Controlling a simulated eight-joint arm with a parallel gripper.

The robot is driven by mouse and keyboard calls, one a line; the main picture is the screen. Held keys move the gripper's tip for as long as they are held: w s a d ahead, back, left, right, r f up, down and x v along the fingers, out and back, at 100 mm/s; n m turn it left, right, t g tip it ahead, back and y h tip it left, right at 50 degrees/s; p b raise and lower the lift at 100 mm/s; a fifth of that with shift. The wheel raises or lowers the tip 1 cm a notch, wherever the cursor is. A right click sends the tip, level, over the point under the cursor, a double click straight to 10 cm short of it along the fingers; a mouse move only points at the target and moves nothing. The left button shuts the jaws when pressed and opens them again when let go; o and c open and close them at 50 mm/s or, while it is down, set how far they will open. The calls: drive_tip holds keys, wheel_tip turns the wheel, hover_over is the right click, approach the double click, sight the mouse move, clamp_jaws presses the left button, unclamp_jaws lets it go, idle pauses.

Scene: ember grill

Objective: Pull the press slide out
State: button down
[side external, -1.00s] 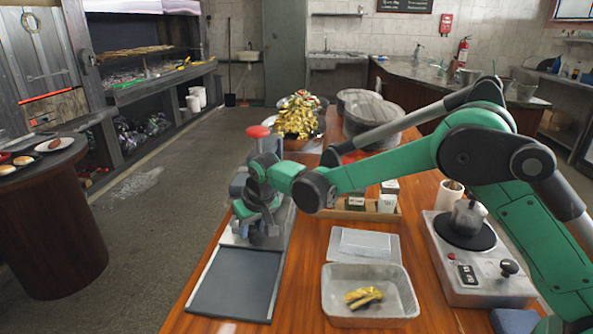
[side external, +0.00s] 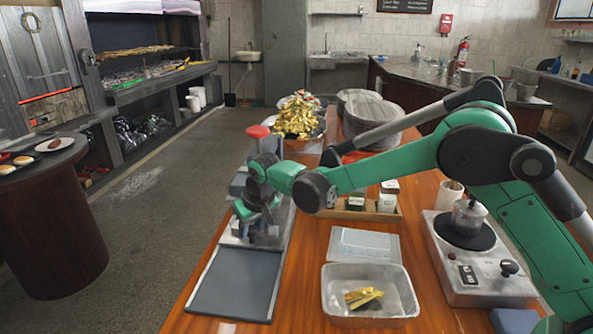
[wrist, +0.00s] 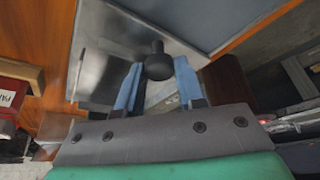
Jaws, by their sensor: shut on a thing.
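The press (side external: 266,146) stands at the left edge of the wooden table, with a red knob (side external: 258,132) on top. Its slide, a flat dark plate with a pale metal rim (side external: 235,283), lies in front of the press, largely in the open. My gripper (side external: 258,232) is low at the press, just behind the slide's far end. In the wrist view, my gripper's blue fingers (wrist: 158,72) are closed around a black round knob (wrist: 157,60) beside the metal plate. My wrist hides part of the press in the side view.
A foil tray with golden pieces (side external: 368,312) and a clear lid (side external: 365,244) lie right of the slide. A wooden caddy (side external: 352,212) with small boxes is behind them. A hot plate with a pot (side external: 470,262) stands farther right. Open floor lies left of the table.

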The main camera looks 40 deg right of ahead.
drive_tip(key=s+a, duration=1)
drive_tip(key=shift+s+a, duration=0.35)
drive_tip(key=shift+a, duration=0.05)
drive_tip(key=c, duration=0.8)
unclamp_jaws()
drive_tip(key=shift+c, duration=0.2)
drive_tip(key=v, duration=0.5)
drive_tip(key=shift+s+r, duration=0.1)
drive_tip(key=shift+r, duration=0.2)
